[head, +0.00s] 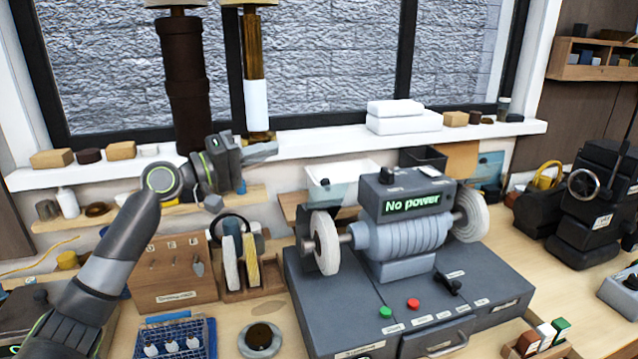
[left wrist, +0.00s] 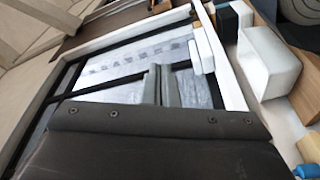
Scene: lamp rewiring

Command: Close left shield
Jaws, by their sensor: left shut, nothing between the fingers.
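The grinder (head: 400,238) stands on a grey base box, with a display reading "No power" on top. Its left wheel (head: 327,243) is pale and its side face is uncovered towards me. My left gripper (head: 268,150) is raised to the upper left of the grinder, in front of the window sill, well apart from the wheel. Its fingers are shut and empty; they also show in the left wrist view (left wrist: 161,88), against the window. My right gripper is not in view.
A wooden rack (head: 252,290) and a blue wire basket (head: 175,340) stand left of the grinder. A round dark-topped piece (head: 260,338) lies before the rack. Green and red buttons and a black lever are on the base. A dark machine (head: 590,200) stands at right.

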